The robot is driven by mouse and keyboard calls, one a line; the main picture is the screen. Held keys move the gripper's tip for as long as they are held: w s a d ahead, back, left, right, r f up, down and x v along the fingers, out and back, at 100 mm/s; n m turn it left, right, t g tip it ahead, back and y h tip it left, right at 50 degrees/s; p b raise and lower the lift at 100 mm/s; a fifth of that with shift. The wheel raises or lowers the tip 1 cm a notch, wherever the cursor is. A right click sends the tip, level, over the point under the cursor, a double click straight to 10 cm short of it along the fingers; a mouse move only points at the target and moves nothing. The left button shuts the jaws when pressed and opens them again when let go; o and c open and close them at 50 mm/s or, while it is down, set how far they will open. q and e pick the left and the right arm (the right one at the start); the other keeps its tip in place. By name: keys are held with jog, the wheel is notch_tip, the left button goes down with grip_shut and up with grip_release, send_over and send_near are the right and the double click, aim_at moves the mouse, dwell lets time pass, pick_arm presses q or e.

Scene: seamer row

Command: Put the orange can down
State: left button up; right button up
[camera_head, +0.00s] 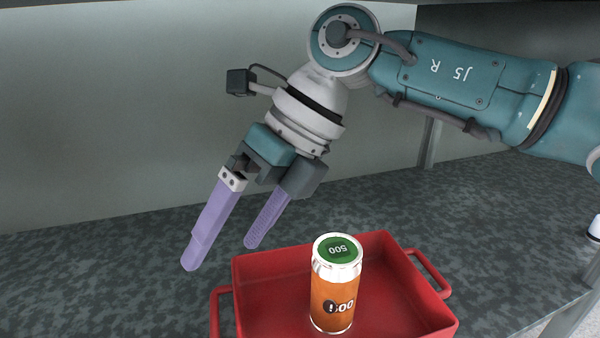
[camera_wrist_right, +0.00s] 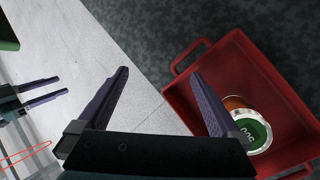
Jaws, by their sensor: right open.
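An orange can (camera_head: 334,292) with a silver rim and a green top marked 500 stands upright in a red tray (camera_head: 275,262). In the right wrist view the can (camera_wrist_right: 250,130) shows inside the red tray (camera_wrist_right: 240,50), toward the right. My right gripper (camera_head: 219,256) is open and empty, above and to the left of the can, apart from it. Its two purple fingers (camera_wrist_right: 160,95) show in the right wrist view with nothing between them. In the right wrist view another pair of dark purple fingers, likely my left gripper (camera_wrist_right: 63,84), shows at the left edge, spread apart.
The tray has a handle at each end and rests on a dark mottled grey surface (camera_head: 130,270). A plain grey wall (camera_head: 120,110) stands behind. The surface left of the tray is clear. A white object (camera_head: 594,229) is cut off at the right edge.

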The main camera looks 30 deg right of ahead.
jog(key=a+r+m+t+y, duration=0.2)
jog(key=a+r+t+y, duration=0.1)
jog(key=a+r+y, duration=0.65)
notch_tip(320, 180, up, 6)
jog(key=a+r+m+t, duration=0.1)
jog(key=m+t, duration=0.6)
jog(key=w+d+r+m+t+h, duration=0.25)
jog(key=d+m+t+h, duration=0.45)
jog(key=m, duration=0.4)
jog(key=s+d+f+m+g+h, duration=0.3)
jog(key=d+f+m+g+h, duration=0.1)
jog(key=d+f+m+h, duration=0.75)
jog(key=s+f+m+g+y, duration=0.1)
jog(key=s+f+m+g, duration=0.2)
jog(key=s, duration=0.7)
jog(key=s+f+m+g+y, duration=0.1)
jog(key=s+f+m+g, duration=0.3)
jog(key=s+f+g, duration=0.4)
jog(key=s+f, duration=0.3)
jog(key=shift+s+a+y, duration=0.15)
jog(key=shift+a+y, duration=0.25)
